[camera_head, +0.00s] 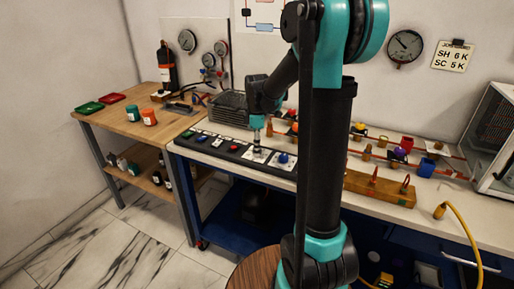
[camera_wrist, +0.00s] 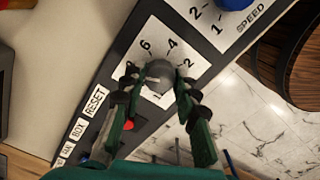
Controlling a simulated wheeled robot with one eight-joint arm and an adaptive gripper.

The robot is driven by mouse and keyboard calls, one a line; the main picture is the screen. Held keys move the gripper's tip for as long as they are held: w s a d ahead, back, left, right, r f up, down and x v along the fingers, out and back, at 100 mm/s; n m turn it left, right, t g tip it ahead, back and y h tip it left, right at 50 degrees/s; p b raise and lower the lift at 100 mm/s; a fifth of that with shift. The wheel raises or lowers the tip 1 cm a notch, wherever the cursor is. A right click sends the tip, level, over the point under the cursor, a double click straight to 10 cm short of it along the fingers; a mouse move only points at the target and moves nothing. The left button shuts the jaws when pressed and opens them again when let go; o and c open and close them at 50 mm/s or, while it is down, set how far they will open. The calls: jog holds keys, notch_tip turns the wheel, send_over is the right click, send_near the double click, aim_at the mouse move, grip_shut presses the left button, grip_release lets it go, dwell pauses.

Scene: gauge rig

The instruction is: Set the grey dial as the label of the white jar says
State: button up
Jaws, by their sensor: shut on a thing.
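The grey dial (camera_wrist: 160,72) sits on a white scale plate (camera_wrist: 150,40) on the black control panel. The figures 6, 4 and 2 show around it; other marks are partly covered by the fingers. My gripper (camera_wrist: 157,82) has a finger on each side of the dial and is shut on it. The dial's pointer setting cannot be made out. In the head view my gripper (camera_head: 257,141) points down onto the panel (camera_head: 225,146). I cannot pick out a white jar or its label for certain in either view.
A blue knob (camera_head: 283,158) marked SPEED is beside the dial. A RESET label (camera_wrist: 95,101) and a red button (camera_wrist: 128,125) are on its other side. A wooden rack (camera_head: 380,188) stands right of the panel. Green (camera_head: 132,113) and orange (camera_head: 149,117) jars stand on the left table.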

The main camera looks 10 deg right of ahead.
jog(key=o, duration=1.2)
jog(key=shift+c, duration=0.2)
notch_tip(320, 180, up, 12)
